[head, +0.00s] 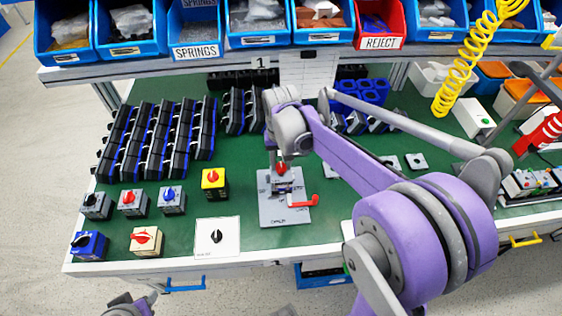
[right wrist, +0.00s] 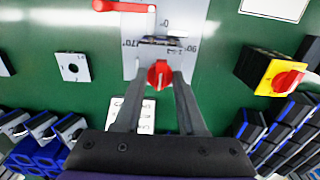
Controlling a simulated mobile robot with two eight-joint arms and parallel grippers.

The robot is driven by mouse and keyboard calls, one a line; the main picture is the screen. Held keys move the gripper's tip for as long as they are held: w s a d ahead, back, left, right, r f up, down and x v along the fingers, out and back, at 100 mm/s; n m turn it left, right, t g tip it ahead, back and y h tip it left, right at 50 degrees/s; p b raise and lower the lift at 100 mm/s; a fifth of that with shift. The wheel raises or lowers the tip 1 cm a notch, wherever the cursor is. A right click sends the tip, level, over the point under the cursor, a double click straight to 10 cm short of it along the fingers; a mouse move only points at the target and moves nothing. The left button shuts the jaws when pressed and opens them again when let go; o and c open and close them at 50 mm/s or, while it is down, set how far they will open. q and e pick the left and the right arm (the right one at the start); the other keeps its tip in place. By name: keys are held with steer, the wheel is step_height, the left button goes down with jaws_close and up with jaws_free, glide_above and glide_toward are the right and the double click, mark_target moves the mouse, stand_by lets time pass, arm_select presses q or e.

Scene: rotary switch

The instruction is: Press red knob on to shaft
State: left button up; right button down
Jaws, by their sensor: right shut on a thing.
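My right gripper (head: 281,164) is shut on the red knob (head: 281,169). In the right wrist view the knob (right wrist: 159,74) sits between the two fingertips (right wrist: 158,80). The grey dial plate (head: 285,212) with angle marks lies on the green bench. The switch body (right wrist: 158,44) with its shaft area is on this plate, right beside the knob. The shaft itself is hidden, and I cannot tell if the knob touches it. A red lever (head: 304,201) lies at the plate's right side. Only a part of my left arm shows at the bottom left; its fingers are not visible.
A yellow switch with a red knob (head: 214,182) and several other switches stand further left.

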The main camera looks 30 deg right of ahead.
steer(key=shift+f, duration=0.2)
steer(key=shift+f+b, duration=0.65)
steer(key=shift+f, duration=0.25)
steer(key=shift+c, duration=2)
jaws_free()
step_height(320, 180, up, 11)
steer(key=shift+f+p, duration=0.1)
steer(key=shift+p, duration=0.35)
steer(key=shift+s+a, duration=0.1)
